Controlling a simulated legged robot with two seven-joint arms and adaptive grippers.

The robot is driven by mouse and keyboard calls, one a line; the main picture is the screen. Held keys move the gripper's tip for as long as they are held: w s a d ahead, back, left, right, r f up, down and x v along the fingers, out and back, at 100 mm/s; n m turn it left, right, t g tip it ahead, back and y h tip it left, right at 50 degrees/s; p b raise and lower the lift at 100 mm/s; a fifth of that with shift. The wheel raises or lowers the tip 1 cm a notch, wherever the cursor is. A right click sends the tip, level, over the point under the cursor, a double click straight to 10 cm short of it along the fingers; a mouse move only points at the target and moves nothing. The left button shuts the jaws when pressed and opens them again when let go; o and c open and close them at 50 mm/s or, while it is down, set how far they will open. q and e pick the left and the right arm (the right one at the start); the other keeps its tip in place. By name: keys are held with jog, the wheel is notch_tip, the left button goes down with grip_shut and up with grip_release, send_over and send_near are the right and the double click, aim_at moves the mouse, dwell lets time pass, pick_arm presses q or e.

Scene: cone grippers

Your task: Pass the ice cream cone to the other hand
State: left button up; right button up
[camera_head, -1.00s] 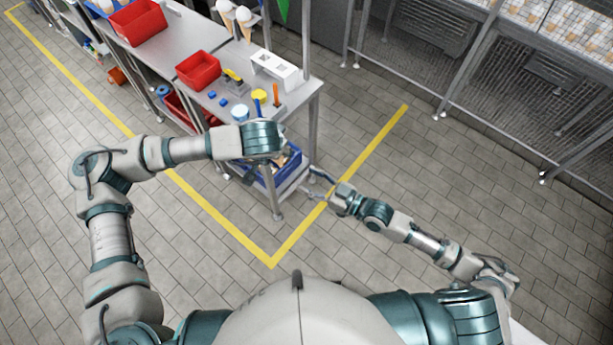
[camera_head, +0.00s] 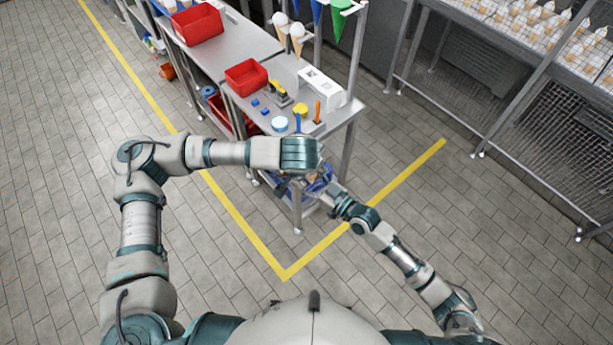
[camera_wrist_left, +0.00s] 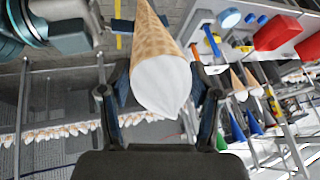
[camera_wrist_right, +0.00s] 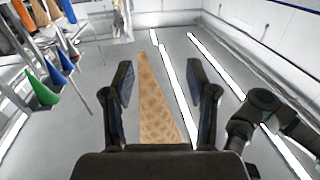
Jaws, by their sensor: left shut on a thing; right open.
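The ice cream cone, with a tan waffle body and white ice cream (camera_wrist_left: 160,85), is held in my left gripper (camera_wrist_left: 160,72), which is shut on it. In the left wrist view the waffle end points up and away. In the right wrist view the waffle cone (camera_wrist_right: 158,100) runs between the spread fingers of my right gripper (camera_wrist_right: 159,72), which is open; I see no clear contact with either finger. In the head view my left forearm and hand (camera_head: 300,154) hide the cone, and my right gripper (camera_head: 325,190) is close to the left hand.
A grey workbench (camera_head: 222,48) stands ahead, with red bins (camera_head: 246,76), a white holder (camera_head: 322,88) and small tools. Two more cones (camera_head: 281,22) stand at its back. A blue crate (camera_head: 318,188) lies below the hands.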

pick_arm(q)
jog(key=shift+d, duration=0.1)
pick_arm(e)
jog(key=shift+d, duration=0.1)
jog(key=c, duration=1)
pick_arm(q)
jog(key=o, duration=0.9)
pick_arm(e)
jog(key=shift+c, duration=0.2)
pick_arm(q)
jog(key=shift+o, duration=0.2)
